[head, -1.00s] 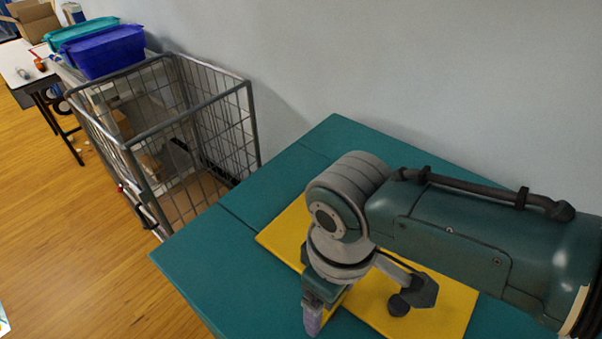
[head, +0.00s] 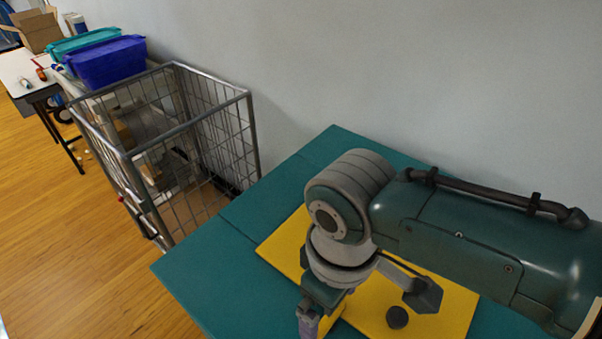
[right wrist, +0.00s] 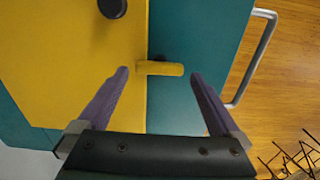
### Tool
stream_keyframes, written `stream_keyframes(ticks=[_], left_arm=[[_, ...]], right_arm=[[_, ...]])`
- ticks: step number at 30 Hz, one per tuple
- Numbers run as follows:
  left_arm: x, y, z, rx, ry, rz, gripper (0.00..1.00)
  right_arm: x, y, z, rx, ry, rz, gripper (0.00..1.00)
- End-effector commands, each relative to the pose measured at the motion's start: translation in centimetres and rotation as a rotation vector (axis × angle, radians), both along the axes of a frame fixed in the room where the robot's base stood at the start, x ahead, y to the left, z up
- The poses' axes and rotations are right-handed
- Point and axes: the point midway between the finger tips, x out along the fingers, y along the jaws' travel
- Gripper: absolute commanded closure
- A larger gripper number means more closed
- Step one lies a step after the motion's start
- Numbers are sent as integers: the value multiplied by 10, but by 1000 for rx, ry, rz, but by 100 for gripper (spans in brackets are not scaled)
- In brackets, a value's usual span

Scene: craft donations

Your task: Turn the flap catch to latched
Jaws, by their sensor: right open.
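The yellow flap (head: 372,299) lies on the teal top, with a round dark knob (head: 397,317) that also shows in the right wrist view (right wrist: 112,8). The yellow catch (right wrist: 160,69) is a short bar in the right wrist view, lying across the seam between flap and teal surface. In the head view the catch is hidden by my right arm. My left gripper is not in view.
A metal handle (right wrist: 264,58) runs along the teal unit's edge. A wire cage cart (head: 165,140) with boxes inside stands to the left, with blue (head: 106,62) and teal (head: 83,43) bins behind it. A grey wall closes off the back.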

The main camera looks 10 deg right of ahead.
Motion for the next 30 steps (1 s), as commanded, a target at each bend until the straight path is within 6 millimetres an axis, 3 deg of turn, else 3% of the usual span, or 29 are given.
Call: stream_keyframes(ticks=[1, 6, 12, 30], left_arm=[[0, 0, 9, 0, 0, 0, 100], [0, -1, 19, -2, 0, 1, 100], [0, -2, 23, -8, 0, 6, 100], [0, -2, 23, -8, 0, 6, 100]], right_arm=[[0, 0, 15, 2, -2, 0, 0], [1, 0, 47, 1, -3, 0, 0], [0, 0, 72, 0, -1, -2, 0], [-3, 1, 77, 8, 0, -3, 0]])
